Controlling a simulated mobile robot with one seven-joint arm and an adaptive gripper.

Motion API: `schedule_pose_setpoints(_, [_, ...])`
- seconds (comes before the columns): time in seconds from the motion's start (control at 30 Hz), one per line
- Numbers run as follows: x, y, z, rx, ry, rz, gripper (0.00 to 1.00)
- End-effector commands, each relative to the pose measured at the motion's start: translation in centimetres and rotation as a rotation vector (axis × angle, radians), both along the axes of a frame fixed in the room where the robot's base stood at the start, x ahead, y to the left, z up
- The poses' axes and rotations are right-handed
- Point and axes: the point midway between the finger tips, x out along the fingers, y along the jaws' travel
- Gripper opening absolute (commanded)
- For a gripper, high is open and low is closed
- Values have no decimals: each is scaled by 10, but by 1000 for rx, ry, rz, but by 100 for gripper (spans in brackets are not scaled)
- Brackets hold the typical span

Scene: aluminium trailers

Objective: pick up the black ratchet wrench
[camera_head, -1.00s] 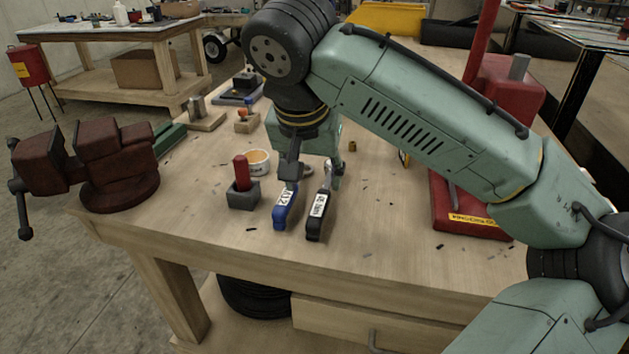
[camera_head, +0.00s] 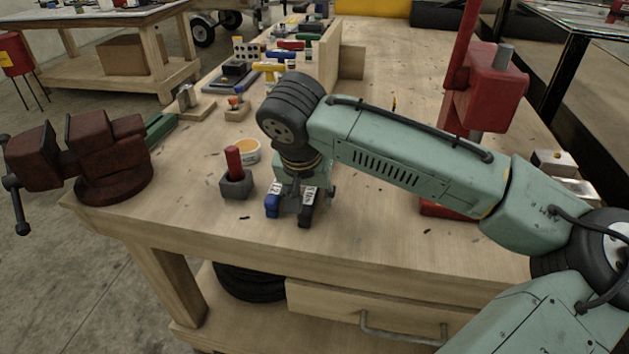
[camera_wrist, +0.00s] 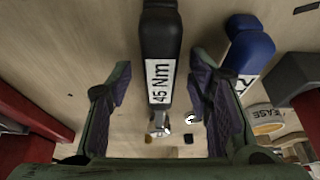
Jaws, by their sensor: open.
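The black ratchet wrench (camera_wrist: 160,38) has a white label reading "45 Nm" and a metal head. In the wrist view it lies between the two fingers of my gripper (camera_wrist: 163,108), which are open and apart from it on both sides.
A grey block with a red peg (camera_head: 236,182) stands left of the wrenches, with a tub labelled grease (camera_head: 246,152) behind it. A dark red vise (camera_head: 110,170) is at the table's left corner. A red press (camera_head: 485,95) stands at right. The wooden tabletop (camera_head: 370,225) right of the wrenches is mostly clear.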

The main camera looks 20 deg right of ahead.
Motion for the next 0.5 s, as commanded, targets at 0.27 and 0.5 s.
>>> schedule_pose_setpoints(0.27, [0, 0, 0, 0, 0, 0, 36])
schedule_pose_setpoints(0.5, [0, 0, 0, 0, 0, 0, 20])
